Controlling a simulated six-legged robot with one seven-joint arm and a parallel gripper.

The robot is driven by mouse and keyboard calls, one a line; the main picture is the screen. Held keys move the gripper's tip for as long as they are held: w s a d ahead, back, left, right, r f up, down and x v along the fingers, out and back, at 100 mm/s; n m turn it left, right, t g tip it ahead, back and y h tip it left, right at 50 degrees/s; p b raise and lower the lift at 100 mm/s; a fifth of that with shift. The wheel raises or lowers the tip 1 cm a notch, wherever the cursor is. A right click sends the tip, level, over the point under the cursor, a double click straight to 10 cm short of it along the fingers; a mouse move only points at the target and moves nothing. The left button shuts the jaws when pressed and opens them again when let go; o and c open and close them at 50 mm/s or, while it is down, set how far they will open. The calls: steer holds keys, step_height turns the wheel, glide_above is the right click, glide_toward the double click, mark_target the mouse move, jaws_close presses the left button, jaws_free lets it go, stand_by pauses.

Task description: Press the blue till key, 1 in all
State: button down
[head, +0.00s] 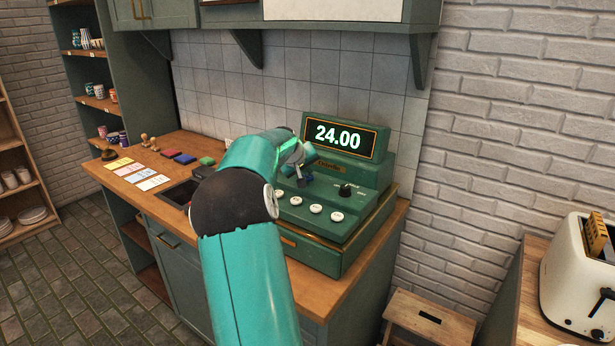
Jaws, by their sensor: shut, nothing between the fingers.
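The green till (350,240) stands on the wooden counter, and its display (338,136) reads 24.00. A small patch of blue (309,178) shows right beside the fingertips and seems to be the blue key, mostly hidden by my gripper. I cannot tell whether the fingertips touch it. My arm hides the till's left side.
Coloured cards (135,175), ink pads (185,158) and stamps lie on the counter (215,150) left of my arm. A cabinet (330,30) hangs above the till. A wooden stool (425,318) and a cream toaster (580,275) are at the right.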

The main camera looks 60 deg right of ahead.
steer(key=shift+f, duration=0.3)
stand_by(0.4)
steer(key=shift+r, duration=0.95)
steer(key=shift+r, duration=2.5)
